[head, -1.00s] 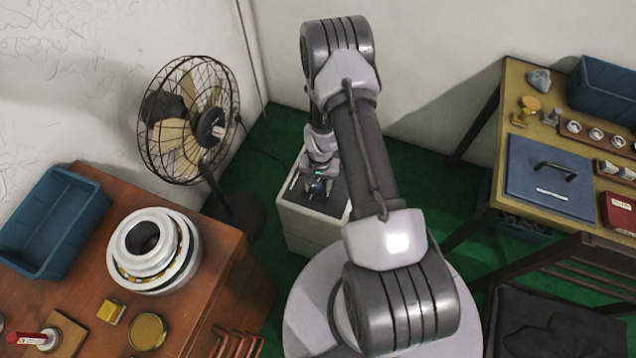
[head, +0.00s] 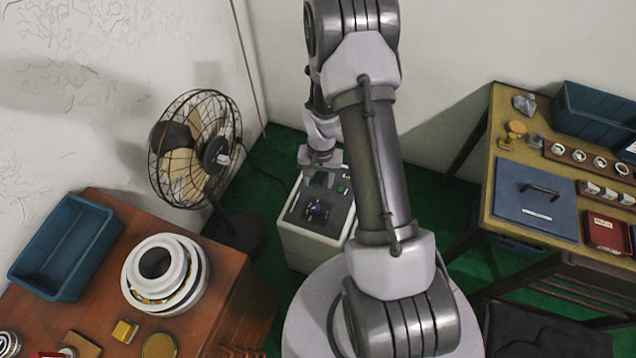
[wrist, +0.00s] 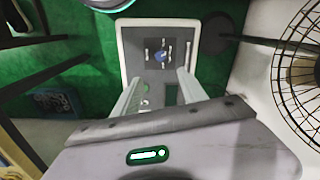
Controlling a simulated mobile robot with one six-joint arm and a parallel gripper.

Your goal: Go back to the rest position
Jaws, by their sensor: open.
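My gripper (wrist: 158,85) is open in the wrist view, its two pale fingers apart with nothing between them. Below it stands a white box-shaped machine (wrist: 126,50) with a dark top. A small blue-and-metal part (wrist: 161,57) sits in the middle of that top, beyond the fingertips. In the head view the machine (head: 300,245) stands on the green floor, and the blue part (head: 317,210) shows on its top.
A wire-cage fan (head: 195,150) stands left of the machine. A wooden table (head: 225,285) at left bears a blue bin (head: 65,248) and stacked bearing rings (head: 165,272).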

